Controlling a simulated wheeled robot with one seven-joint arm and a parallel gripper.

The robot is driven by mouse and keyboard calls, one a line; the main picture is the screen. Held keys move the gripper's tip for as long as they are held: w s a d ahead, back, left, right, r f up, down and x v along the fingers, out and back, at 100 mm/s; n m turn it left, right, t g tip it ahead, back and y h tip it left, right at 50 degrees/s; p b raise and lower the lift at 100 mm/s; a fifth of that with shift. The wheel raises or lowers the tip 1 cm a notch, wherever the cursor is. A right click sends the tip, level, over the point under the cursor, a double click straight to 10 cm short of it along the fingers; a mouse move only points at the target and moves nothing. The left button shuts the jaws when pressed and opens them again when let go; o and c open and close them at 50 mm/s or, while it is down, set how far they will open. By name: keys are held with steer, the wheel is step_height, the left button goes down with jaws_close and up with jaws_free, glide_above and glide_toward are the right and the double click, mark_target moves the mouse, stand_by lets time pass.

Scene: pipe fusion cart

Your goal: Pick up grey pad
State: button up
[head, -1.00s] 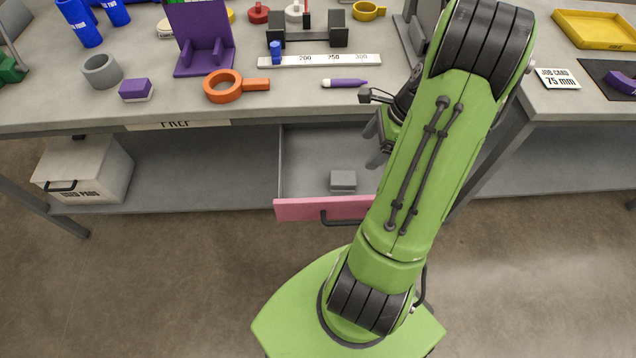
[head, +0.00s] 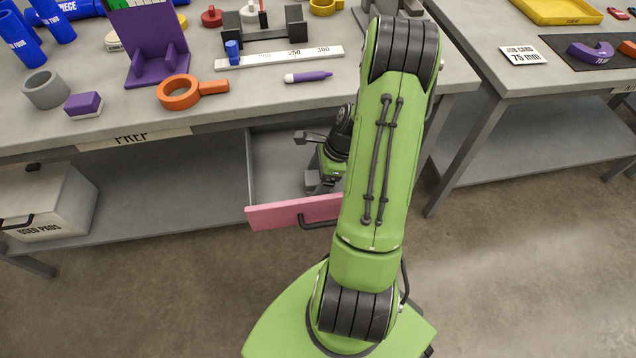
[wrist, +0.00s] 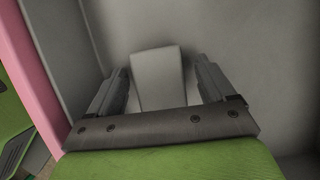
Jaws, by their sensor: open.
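The grey pad (wrist: 158,78) lies in the open drawer and shows in the wrist view between the two fingers of my gripper (wrist: 160,82). The fingers are apart, one on each side of the pad. I cannot tell whether they touch it. In the head view my gripper (head: 318,184) is down inside the drawer (head: 275,162), and the pad is hidden behind it and my arm. The drawer has grey walls and a pink front (head: 285,213) with a dark handle.
The drawer walls are close around my gripper. The workbench top (head: 130,118) overhangs the drawer, with an orange ring tool (head: 178,92), a purple marker (head: 310,76) and a ruler (head: 275,58) on it. A used pads box (head: 50,205) stands on the lower shelf at left.

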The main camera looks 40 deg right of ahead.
steer(key=shift+r, duration=0.15)
steer(key=c, duration=1.1)
steer(key=shift+o, duration=0.2)
steer(key=shift+r, duration=0.1)
step_height(320, 180, up, 10)
steer(key=p, duration=0.4)
